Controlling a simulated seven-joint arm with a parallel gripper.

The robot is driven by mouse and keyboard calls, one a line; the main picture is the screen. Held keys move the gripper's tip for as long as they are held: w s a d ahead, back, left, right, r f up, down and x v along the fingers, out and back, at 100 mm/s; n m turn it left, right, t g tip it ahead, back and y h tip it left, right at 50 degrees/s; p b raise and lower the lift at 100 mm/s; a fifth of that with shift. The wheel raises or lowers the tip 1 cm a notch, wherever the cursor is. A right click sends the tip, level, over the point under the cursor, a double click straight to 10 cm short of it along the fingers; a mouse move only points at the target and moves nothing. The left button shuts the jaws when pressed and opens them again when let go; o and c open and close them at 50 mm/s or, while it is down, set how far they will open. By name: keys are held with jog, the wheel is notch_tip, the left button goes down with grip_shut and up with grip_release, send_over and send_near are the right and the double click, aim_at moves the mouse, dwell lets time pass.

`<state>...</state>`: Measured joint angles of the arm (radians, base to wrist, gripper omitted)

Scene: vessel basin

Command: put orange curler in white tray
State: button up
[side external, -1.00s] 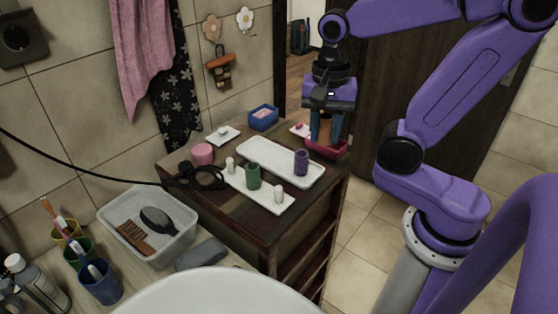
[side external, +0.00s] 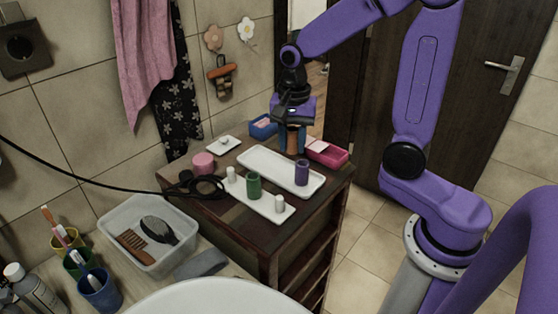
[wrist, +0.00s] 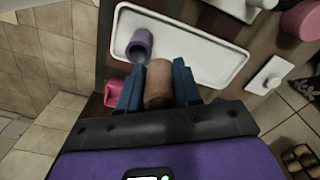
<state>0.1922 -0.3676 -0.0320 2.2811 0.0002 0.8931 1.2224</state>
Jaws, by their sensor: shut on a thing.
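The orange curler (side external: 292,140), a brownish-orange cylinder, is between the fingers of my gripper (side external: 292,138). It also shows in the wrist view (wrist: 158,84), with the blue fingers of my gripper (wrist: 158,86) closed on both sides. The white tray (side external: 262,160) is long and shallow, on the dark cabinet top. It also shows in the wrist view (wrist: 205,62). A purple curler (side external: 302,172) stands upright at its right end. The orange curler is near the tray's back long edge; whether it touches anything below is hidden.
A narrower white tray (side external: 271,207) in front holds a green curler (side external: 254,185) and small white items. A pink box (side external: 328,153) is right of my gripper, and a blue box (side external: 263,127) is behind left. The tray's middle is clear.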

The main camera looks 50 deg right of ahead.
send_over(279, 172)
notch_tip(279, 172, down, 5)
jog(key=shift+r, duration=0.1)
jog(key=shift+f, duration=1.45)
jog(key=shift+f, duration=0.15)
jog(key=o, duration=1.1)
